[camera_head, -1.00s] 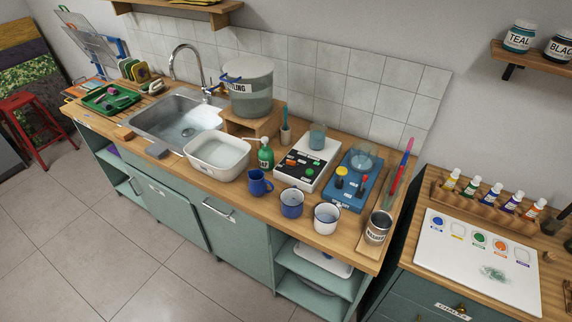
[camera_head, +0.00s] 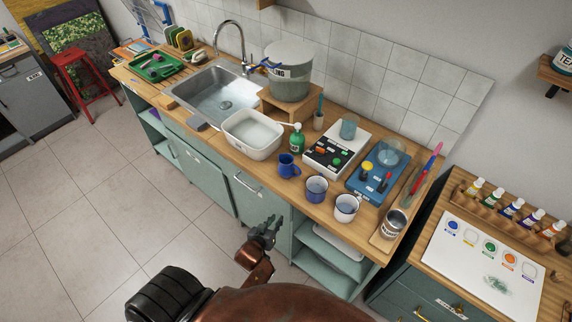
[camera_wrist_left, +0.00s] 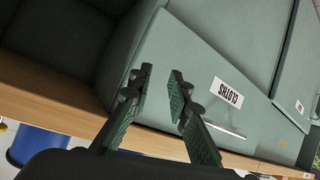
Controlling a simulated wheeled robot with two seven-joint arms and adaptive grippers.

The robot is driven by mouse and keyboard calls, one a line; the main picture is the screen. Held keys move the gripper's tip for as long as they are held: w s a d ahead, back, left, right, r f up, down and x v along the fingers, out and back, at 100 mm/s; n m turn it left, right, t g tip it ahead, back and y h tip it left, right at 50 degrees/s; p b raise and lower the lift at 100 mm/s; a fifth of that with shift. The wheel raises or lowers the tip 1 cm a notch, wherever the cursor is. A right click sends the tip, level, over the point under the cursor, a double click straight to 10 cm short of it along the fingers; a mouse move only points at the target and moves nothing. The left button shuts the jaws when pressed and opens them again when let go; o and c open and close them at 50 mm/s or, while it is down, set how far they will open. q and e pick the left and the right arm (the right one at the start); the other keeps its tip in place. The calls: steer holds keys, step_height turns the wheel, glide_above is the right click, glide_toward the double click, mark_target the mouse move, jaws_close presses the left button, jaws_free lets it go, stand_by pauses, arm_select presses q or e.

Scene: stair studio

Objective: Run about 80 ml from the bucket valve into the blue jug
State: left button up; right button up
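The grey lidded bucket (camera_head: 289,80) stands on a wooden stand (camera_head: 292,105) at the back of the counter, right of the sink. Its blue valve (camera_head: 268,65) shows on its left side; whether it is open I cannot tell. The blue jug (camera_head: 287,166) stands upright on the counter in front of the green bottle; its inside is too small to read. My left gripper (camera_head: 268,230) is in front of the cabinets, below the counter edge and apart from the jug. In the left wrist view its two fingers (camera_wrist_left: 160,84) are spread with nothing between them. My right gripper is not in view.
A white basin (camera_head: 253,150) sits between sink (camera_head: 211,96) and jug. The green pump bottle (camera_head: 296,138), a blue mug (camera_head: 316,189) and a white mug (camera_head: 346,208) stand near the jug. A black-and-white device (camera_head: 322,164) and blue device (camera_head: 364,191) are to the right.

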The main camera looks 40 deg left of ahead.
mark_target(299, 170)
arm_select(q)
steer(key=shift+n+t+y, duration=0.4)
steer(key=shift+n+t, duration=0.2)
steer(key=shift+t, duration=0.2)
steer(key=r, duration=0.3)
steer(key=w+a+r, duration=0.1)
steer(key=r, duration=0.2)
steer(key=w+r+p, duration=0.1)
steer(key=r, duration=0.3)
steer(key=shift+a, duration=0.25)
steer(key=w+r+t, duration=0.1)
steer(key=r, duration=0.1)
steer(key=w+d+r+t, duration=0.1)
steer(key=w+r+t, duration=0.1)
steer(key=r, duration=0.1)
steer(key=w+d+r+n+t+h, duration=0.1)
steer(key=w+r, duration=0.1)
steer(key=r, duration=0.1)
steer(key=shift+w+d, duration=0.2)
steer(key=shift+w+d+r+t, duration=0.15)
steer(key=shift+w+r+t, duration=0.05)
steer(key=shift+w+t, duration=0.15)
steer(key=w, duration=0.7)
steer(key=shift+w+a+f+p, duration=0.15)
steer(key=shift+w+a+p, duration=0.05)
steer(key=shift+p, duration=0.15)
steer(key=shift+c, duration=0.2)
jaws_close()
